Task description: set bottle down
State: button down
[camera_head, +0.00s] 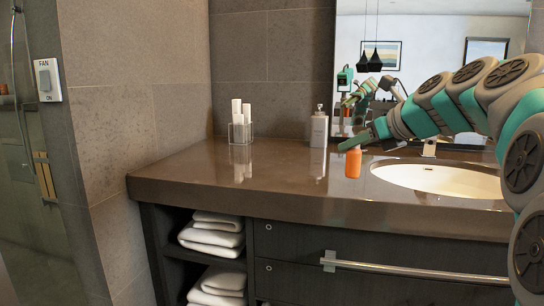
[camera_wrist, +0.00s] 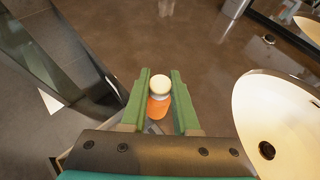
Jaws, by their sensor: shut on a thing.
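An orange bottle (camera_head: 353,163) with a white cap is upright over the counter, just left of the sink. My gripper (camera_head: 354,146) is shut on it from above in the head view and hides its top. In the wrist view the bottle's white cap and orange body (camera_wrist: 158,107) sit between the two green fingers of my gripper (camera_wrist: 161,95). I cannot tell whether the bottle's base touches the brown counter (camera_head: 270,182).
A pump dispenser (camera_head: 319,130) stands behind and left of the bottle. A clear holder with white tubes (camera_head: 241,130) stands farther left. The sink basin (camera_head: 440,180) lies right, with a faucet (camera_head: 429,147) behind it. The counter between holder and bottle has free room.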

jog(key=shift+w+a+r+p+x, duration=0.2)
jog(key=shift+r+x, duration=0.25)
jog(key=shift+x, duration=2.2)
jog(key=shift+w+a+r+p+x, duration=0.15)
jog(key=shift+r+x, duration=0.35)
jog(key=shift+x, duration=2.2)
jog(key=shift+w+a+r+p+x, duration=0.1)
jog(key=shift+w+a+r+x, duration=0.25)
jog(key=shift+x, duration=2.3)
jog(key=shift+s+d, duration=0.1)
jog(key=shift+d, duration=0.05)
jog(key=c, duration=0.7)
grip_release()
jog(key=shift+o, duration=0.2)
jog(key=shift+r, duration=0.15)
jog(key=v, duration=1.2)
jog(key=shift+s, duration=0.1)
